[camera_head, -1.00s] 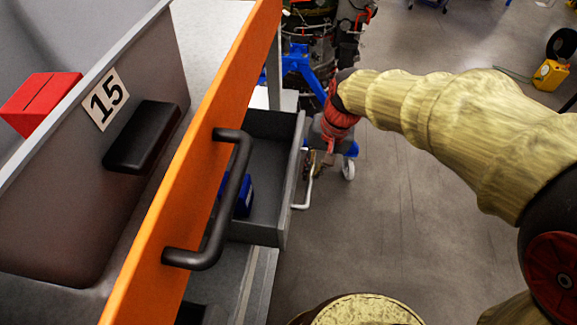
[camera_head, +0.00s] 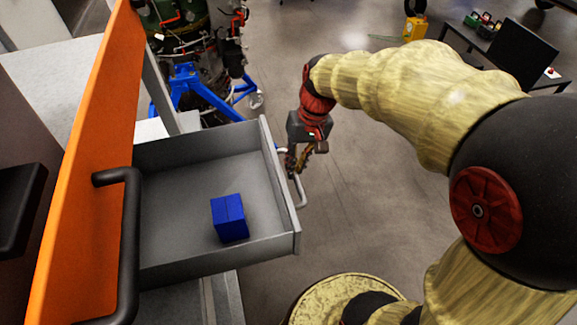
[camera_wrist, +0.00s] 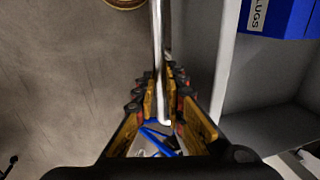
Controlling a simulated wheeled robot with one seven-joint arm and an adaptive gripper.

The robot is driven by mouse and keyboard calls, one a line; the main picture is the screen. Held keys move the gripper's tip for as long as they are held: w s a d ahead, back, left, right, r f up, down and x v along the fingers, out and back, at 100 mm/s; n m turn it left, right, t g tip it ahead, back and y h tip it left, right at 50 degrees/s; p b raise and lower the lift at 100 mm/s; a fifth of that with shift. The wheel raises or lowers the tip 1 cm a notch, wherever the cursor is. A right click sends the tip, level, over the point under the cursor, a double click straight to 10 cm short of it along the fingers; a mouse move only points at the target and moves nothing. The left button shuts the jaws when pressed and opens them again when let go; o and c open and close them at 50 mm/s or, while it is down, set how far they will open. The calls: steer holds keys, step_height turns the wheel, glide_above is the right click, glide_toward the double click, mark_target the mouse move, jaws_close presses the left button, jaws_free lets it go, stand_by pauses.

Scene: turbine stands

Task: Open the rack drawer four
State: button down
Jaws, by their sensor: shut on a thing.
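A grey drawer (camera_head: 180,225) stands pulled out from the rack in the head view. A blue box (camera_head: 229,218) lies inside it. The drawer's light bar handle (camera_head: 300,188) is on its outer front face. My gripper (camera_head: 296,160) is at the far end of that handle. In the wrist view the handle (camera_wrist: 157,50) runs between the fingers of my gripper (camera_wrist: 162,100), which are shut on it. The blue box shows lettering in the wrist view (camera_wrist: 280,17). No drawer number can be seen.
An orange panel (camera_head: 95,150) with a black handle (camera_head: 130,230) stands at the left. A turbine on a blue stand (camera_head: 185,85) is behind the drawer. Open floor (camera_head: 370,200) lies right of the drawer. A dark table (camera_head: 510,55) is at the far right.

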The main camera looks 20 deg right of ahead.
steer(key=shift+w+r, duration=0.1)
steer(key=c, duration=1.8)
jaws_free()
steer(key=shift+c, duration=0.2)
step_height(320, 180, up, 12)
steer(key=d, duration=0.2)
steer(key=shift+d+f, duration=0.15)
steer(key=shift+f, duration=0.05)
steer(key=shift+s, duration=0.25)
